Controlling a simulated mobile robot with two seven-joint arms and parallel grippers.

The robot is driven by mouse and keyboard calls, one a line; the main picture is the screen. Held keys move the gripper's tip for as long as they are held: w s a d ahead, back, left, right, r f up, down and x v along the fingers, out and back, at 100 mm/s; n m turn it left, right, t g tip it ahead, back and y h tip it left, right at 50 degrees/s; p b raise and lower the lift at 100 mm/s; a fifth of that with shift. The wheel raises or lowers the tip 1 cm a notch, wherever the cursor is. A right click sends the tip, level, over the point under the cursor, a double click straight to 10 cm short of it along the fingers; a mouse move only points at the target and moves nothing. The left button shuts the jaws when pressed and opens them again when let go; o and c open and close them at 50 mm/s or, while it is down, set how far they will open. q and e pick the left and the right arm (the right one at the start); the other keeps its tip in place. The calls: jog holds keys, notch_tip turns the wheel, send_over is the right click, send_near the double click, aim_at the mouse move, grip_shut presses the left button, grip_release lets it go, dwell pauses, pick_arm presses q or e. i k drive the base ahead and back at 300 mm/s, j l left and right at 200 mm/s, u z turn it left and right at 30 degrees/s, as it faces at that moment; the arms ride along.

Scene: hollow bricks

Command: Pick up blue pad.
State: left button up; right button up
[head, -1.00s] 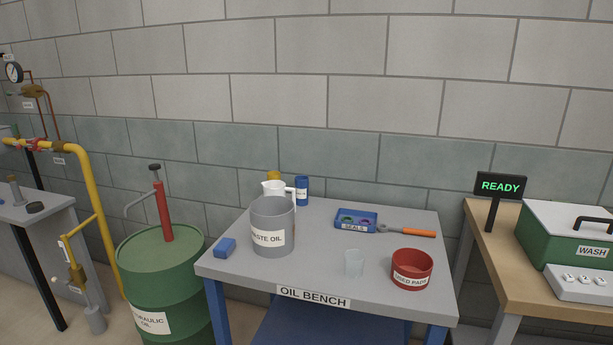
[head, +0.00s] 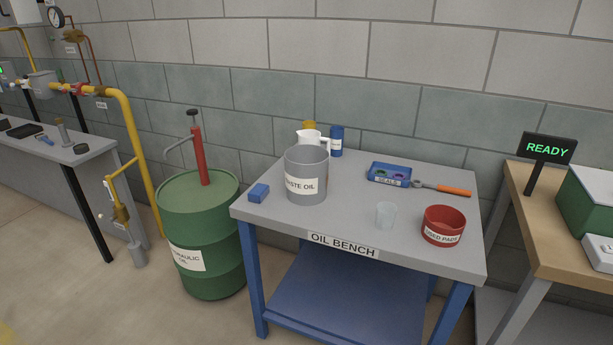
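The blue pad (head: 259,193) is a small blue block. It lies on the left part of the grey bench top marked OIL BENCH (head: 420,252), just left of the grey WASTE OIL bucket (head: 307,187), with a small gap between them. Neither of my grippers shows in the head view.
On the bench are a white jug (head: 311,138), a blue canister (head: 337,141), a blue seals tray (head: 389,174), an orange-handled wrench (head: 453,190), a clear cup (head: 385,215) and a red used-pads bowl (head: 444,225). A green oil drum (head: 205,235) stands left. Floor (head: 60,240) is open at front left.

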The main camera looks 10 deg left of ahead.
aim_at(259, 192)
jog(key=i+j+z, duration=0.15)
jog(key=i+j, duration=0.2)
jog(key=i+j+z, duration=0.1)
jog(key=i+j, duration=0.3)
jog(key=i+j+z, duration=0.15)
jog(key=i+j, duration=0.15)
jog(key=j, duration=0.15)
jog(key=i+j+z, duration=0.15)
jog(key=i+j, duration=0.2)
jog(key=j, duration=0.15)
